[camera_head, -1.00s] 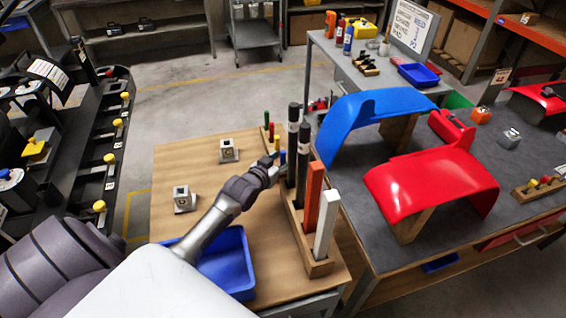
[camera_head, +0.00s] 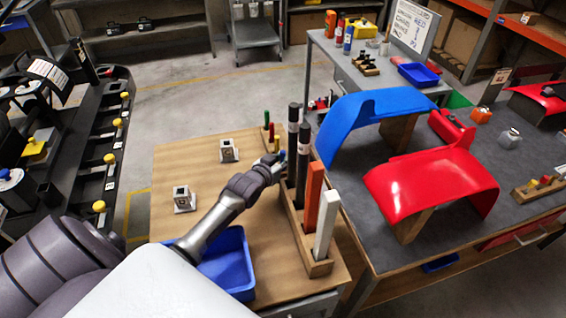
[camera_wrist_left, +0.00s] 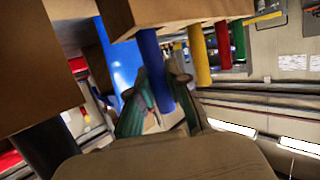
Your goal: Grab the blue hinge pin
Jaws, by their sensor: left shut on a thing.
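The blue hinge pin (camera_head: 282,155) stands at the near end of a row of colored pins on the wooden table. In the left wrist view the blue pin (camera_wrist_left: 152,65) comes out of a wooden block, between my two fingers. My left gripper (camera_head: 277,163) is shut on it, and the fingers partly hide it; the gripper also shows in the wrist view (camera_wrist_left: 157,98). A yellow pin (camera_head: 277,144), a red pin (camera_head: 271,130) and a green pin (camera_head: 266,119) stand behind it. My right gripper is not in view.
A wooden rack (camera_head: 318,268) with tall black, orange and white posts stands close right of my gripper. A blue bin (camera_head: 240,290) lies at the table's near side. Two small metal blocks (camera_head: 229,151) (camera_head: 183,199) sit left. The table between them is clear.

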